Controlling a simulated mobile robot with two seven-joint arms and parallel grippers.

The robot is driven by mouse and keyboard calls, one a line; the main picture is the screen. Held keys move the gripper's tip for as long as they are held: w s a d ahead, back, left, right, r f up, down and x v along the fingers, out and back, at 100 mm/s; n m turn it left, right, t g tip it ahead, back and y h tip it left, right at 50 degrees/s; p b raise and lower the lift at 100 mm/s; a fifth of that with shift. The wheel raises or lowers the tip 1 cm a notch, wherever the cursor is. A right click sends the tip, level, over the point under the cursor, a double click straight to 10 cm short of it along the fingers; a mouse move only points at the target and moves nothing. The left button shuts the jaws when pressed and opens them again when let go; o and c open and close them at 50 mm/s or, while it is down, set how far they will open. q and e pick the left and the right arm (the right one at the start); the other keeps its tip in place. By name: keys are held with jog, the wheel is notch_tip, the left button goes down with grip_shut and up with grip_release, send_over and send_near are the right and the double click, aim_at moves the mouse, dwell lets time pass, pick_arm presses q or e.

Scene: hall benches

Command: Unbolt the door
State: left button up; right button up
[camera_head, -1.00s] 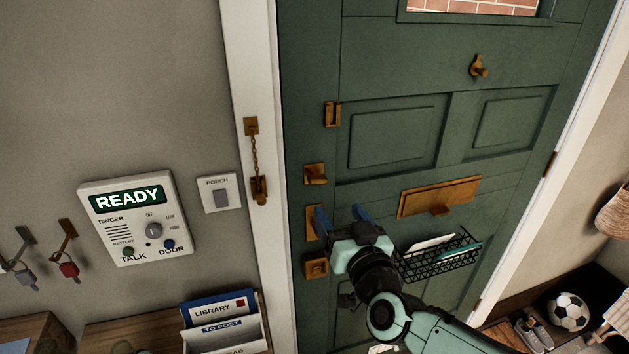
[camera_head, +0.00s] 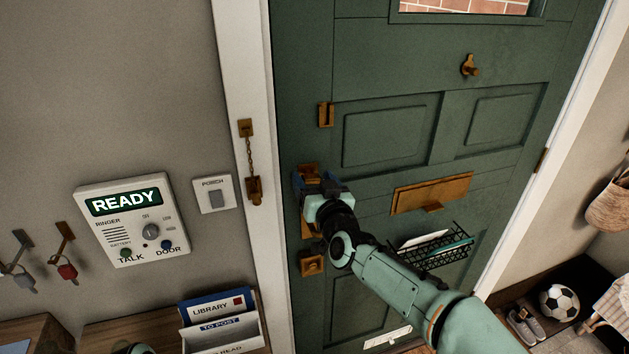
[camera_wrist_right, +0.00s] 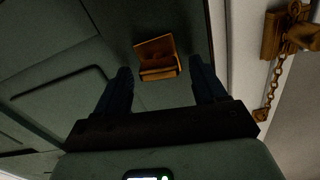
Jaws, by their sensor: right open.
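The green door (camera_head: 390,60) is shut in its white frame. A brass fitting (camera_head: 309,169) with a raised piece, seemingly the bolt's thumb-turn, sits near its left edge. My right gripper (camera_head: 312,181) is at this fitting and partly covers it. In the right wrist view the brass fitting (camera_wrist_right: 157,58) shows between and just beyond the open fingers of my right gripper (camera_wrist_right: 160,68). I cannot tell whether they touch it. Another brass plate below is mostly hidden by my gripper, and a lower brass fitting (camera_head: 312,263) is clear.
A door chain (camera_head: 250,160) hangs on the frame, left of the gripper; it also shows in the wrist view (camera_wrist_right: 275,85). A brass slot plate (camera_head: 326,115) is above. A brass letter flap (camera_head: 430,193) and wire basket (camera_head: 437,250) are right. An intercom (camera_head: 132,220) is on the wall.

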jog(key=c, duration=1.1)
jog(key=shift+o, duration=0.2)
pick_arm(q)
jog(key=shift+f, duration=0.2)
pick_arm(e)
jog(key=shift+m, duration=0.3)
jog(key=m+b, duration=0.2)
jog(key=m, duration=0.1)
jog(key=shift+d+f, duration=0.1)
jog(key=m+b, duration=0.1)
jog(key=m, duration=0.4)
jog(key=shift+d+f+b, duration=0.1)
jog(key=shift+b, duration=0.25)
jog(key=m, duration=0.2)
jog(key=shift+w+m+b, duration=0.1)
jog(key=shift+m+b, duration=0.2)
jog(key=shift+b, duration=0.1)
pick_arm(q)
jog(key=shift+s+f+b, duration=0.15)
jog(key=shift+f+b, duration=0.1)
jog(key=shift+f, duration=0.65)
jog(key=shift+s+f+b, duration=0.2)
jog(key=shift+f, duration=0.7)
jog(key=shift+s+f+b, duration=0.15)
jog(key=shift+f+b, duration=0.1)
jog(key=shift+f, duration=0.65)
pick_arm(e)
jog(key=shift+f+m, duration=0.1)
jog(key=shift+m, duration=2.5)
